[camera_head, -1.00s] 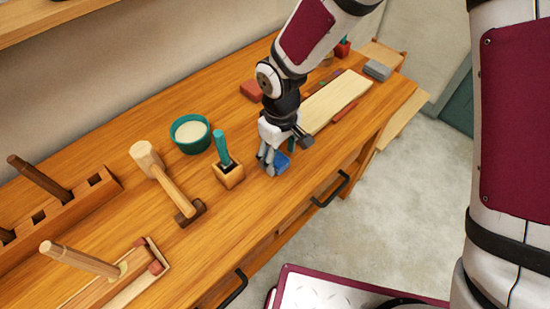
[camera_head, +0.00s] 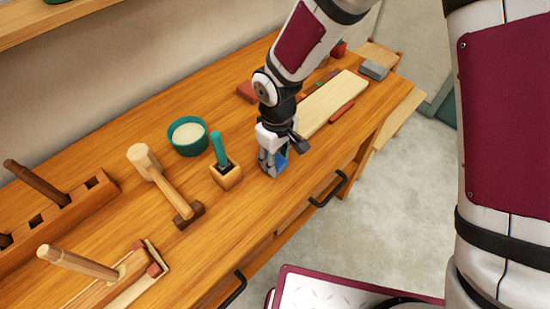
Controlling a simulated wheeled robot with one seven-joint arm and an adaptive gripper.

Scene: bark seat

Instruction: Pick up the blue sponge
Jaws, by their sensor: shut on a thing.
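The blue sponge (camera_head: 281,160) is between the fingers of my gripper (camera_head: 270,168), near the front edge of the wooden workbench. My gripper points down and is shut on the sponge. The fingers hide part of the sponge, and I cannot tell whether it touches the bench top.
Left of my gripper stands a wooden block with a green-handled tool (camera_head: 226,172). A pale board (camera_head: 335,102) and a red stick (camera_head: 342,112) lie to the right. A grey block (camera_head: 374,70) sits at the far end.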

